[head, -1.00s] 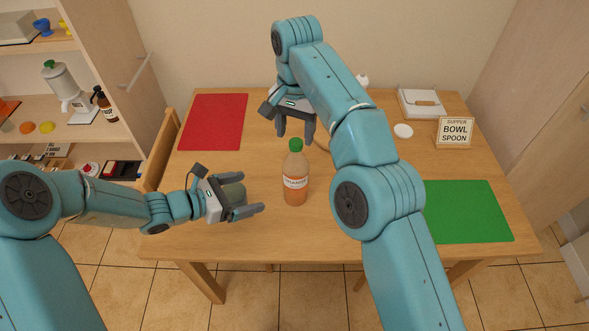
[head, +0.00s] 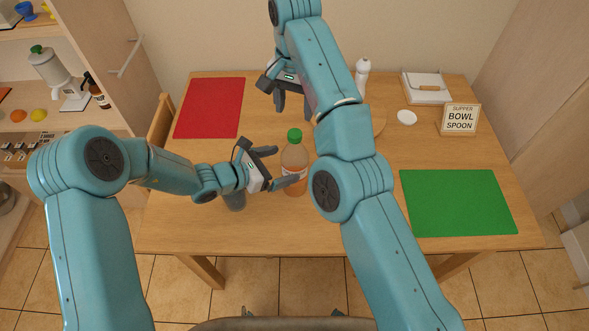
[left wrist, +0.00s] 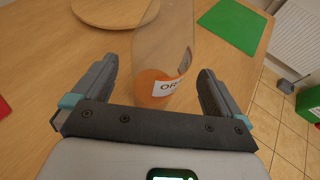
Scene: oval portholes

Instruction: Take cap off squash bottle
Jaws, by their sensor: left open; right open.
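The squash bottle (head: 295,157) stands upright on the table, with orange drink, a white label and a green cap (head: 295,135) on top. My left gripper (head: 288,165) is open at the bottle's left side, its fingers pointing at it. In the left wrist view the bottle (left wrist: 165,50) appears between the two open fingers (left wrist: 158,72), with its top out of frame; I cannot tell whether they touch it. My right gripper (head: 294,110) is open and empty, pointing down behind the bottle, above the table.
A greyish cup-like object (head: 235,201) is partly hidden under my left gripper. A round wooden board (head: 379,122), a white bottle (head: 362,76), a small white bowl (head: 407,118) and a sign (head: 460,119) stand at the back right. Red (head: 209,107) and green (head: 458,202) mats lie at the sides.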

